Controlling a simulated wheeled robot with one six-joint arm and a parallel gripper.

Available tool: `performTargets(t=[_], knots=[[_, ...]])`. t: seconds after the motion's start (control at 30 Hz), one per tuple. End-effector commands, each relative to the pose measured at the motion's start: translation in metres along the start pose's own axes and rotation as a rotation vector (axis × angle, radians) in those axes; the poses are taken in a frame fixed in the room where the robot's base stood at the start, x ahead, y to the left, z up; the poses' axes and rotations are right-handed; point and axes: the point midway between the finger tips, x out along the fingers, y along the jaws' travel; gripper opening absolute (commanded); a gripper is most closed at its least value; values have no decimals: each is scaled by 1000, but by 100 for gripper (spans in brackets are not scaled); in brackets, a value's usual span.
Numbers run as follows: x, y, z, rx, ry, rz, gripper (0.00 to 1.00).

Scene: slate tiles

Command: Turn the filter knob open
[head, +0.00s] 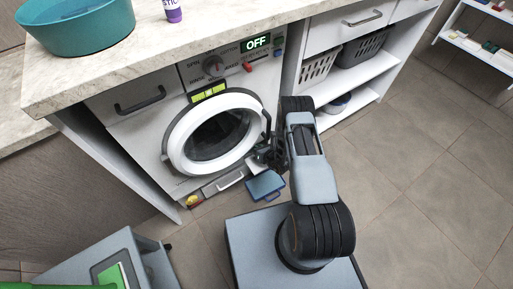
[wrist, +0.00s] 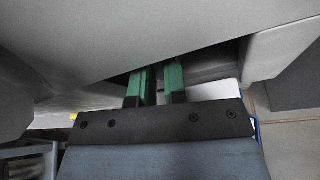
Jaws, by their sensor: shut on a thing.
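The washing machine (head: 176,150) stands under the counter, its round door (head: 174,148) closed and its display (head: 255,43) reading OFF. My gripper (head: 262,158) is low at the machine's front right corner, beside the door. In the wrist view its green fingers (wrist: 156,82) reach up under a grey overhanging surface, a small gap between them. Their tips are hidden there. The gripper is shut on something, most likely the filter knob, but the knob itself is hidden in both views.
A low panel with a white handle (head: 230,182) is at the machine's base. A blue tray (head: 265,186) lies on the floor below my gripper. A small yellow and red thing (head: 193,200) is at the bottom left. Shelves with baskets (head: 318,66) stand to the right; the tiled floor there is clear.

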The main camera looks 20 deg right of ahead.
Motion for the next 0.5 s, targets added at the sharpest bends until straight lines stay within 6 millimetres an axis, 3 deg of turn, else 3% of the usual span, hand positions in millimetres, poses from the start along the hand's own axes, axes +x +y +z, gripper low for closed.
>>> performTargets(t=[0.5], knots=[[0,4,0,-279,-1,-115,0]])
